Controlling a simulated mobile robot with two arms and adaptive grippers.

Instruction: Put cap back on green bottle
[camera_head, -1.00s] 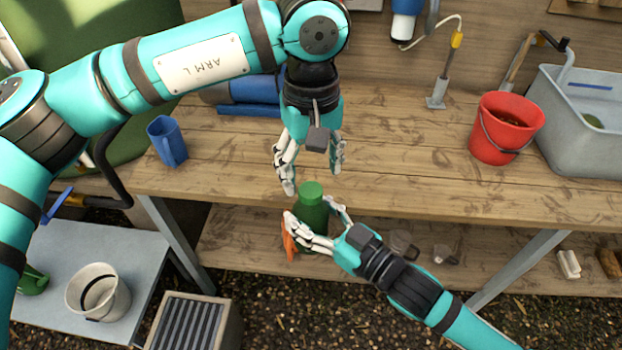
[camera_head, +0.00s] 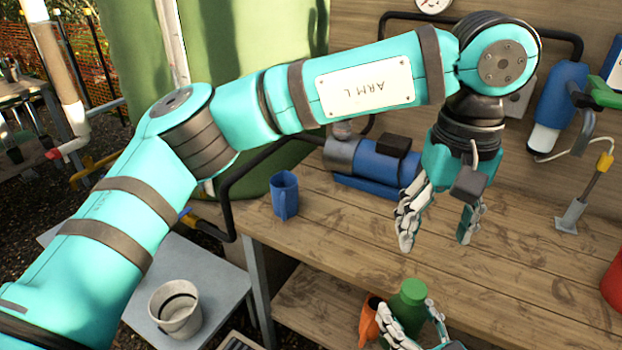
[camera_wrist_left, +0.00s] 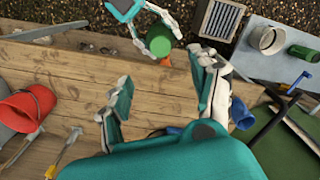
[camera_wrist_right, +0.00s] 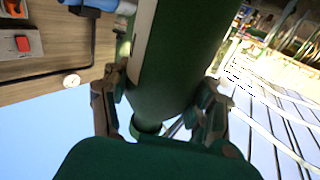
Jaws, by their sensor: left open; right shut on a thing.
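The dark green bottle (camera_head: 402,312) is upright in front of the workbench edge. A brighter green cap (camera_head: 413,291) sits on its top. My right gripper (camera_head: 411,318) is shut around the bottle's body, near the bottom edge of the head view. The right wrist view shows the bottle (camera_wrist_right: 178,55) between its fingers. My left gripper (camera_head: 435,243) is open and empty, pointing down above and slightly behind the cap. In the left wrist view its fingers (camera_wrist_left: 163,98) are spread apart, and the cap (camera_wrist_left: 159,44) lies beyond them, untouched. How tightly the cap is seated cannot be seen.
A blue mug (camera_head: 285,195) and a blue pump (camera_head: 375,162) stand on the workbench (camera_head: 345,228). A red bucket (camera_wrist_left: 27,108) is further along it. A white bucket (camera_head: 175,310) stands on a grey side table. The bench under my left gripper is clear.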

